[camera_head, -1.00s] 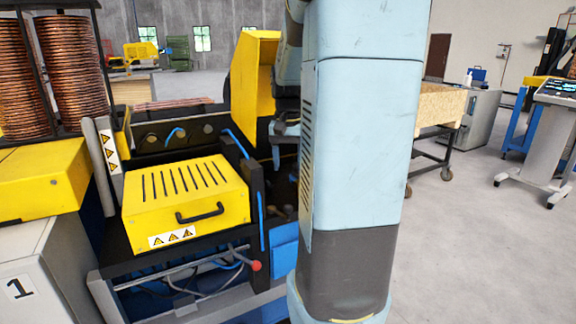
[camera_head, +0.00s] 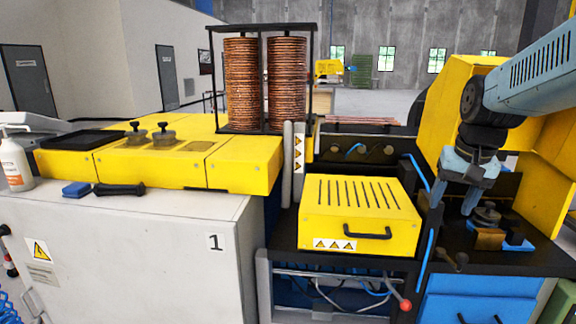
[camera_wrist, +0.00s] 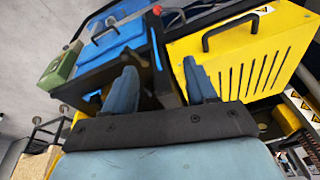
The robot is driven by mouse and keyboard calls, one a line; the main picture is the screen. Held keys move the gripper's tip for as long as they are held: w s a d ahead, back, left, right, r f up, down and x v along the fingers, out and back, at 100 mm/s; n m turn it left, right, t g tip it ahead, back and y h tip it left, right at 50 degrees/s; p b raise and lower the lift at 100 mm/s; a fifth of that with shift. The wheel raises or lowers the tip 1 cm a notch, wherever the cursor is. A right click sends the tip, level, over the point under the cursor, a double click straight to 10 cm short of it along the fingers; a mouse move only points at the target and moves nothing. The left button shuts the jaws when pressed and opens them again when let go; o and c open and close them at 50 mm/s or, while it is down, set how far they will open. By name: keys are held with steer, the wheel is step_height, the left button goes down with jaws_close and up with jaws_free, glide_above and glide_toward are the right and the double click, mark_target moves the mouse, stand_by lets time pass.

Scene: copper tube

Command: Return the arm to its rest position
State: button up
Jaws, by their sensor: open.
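My gripper (camera_head: 457,200) hangs at the right of the head view, fingers pointing down, above the black machine bed with a small round fixture (camera_head: 487,217). The light-blue arm reaches in from the right edge; its base is out of view. In the wrist view my gripper (camera_wrist: 160,82) shows two blue fingers spread apart, with nothing held between them. Beyond them are a yellow slotted cover (camera_wrist: 240,55) on the right and the blue drawer front (camera_wrist: 105,40) on the left.
The yellow slotted box (camera_head: 359,225) with a black handle stands left of my gripper. The yellow hood (camera_head: 455,95) is close behind the arm. Copper coils (camera_head: 243,85) stand in a black rack, and a white cabinet (camera_head: 120,245) fills the left front.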

steer(key=s+a+n+t, duration=0.3)
steer(key=s+a+n, duration=0.1)
steer(key=s+a, duration=0.5)
steer(key=shift+s+a+r, duration=0.3)
steer(key=shift+a+r, duration=0.15)
steer(key=shift+a, duration=0.1)
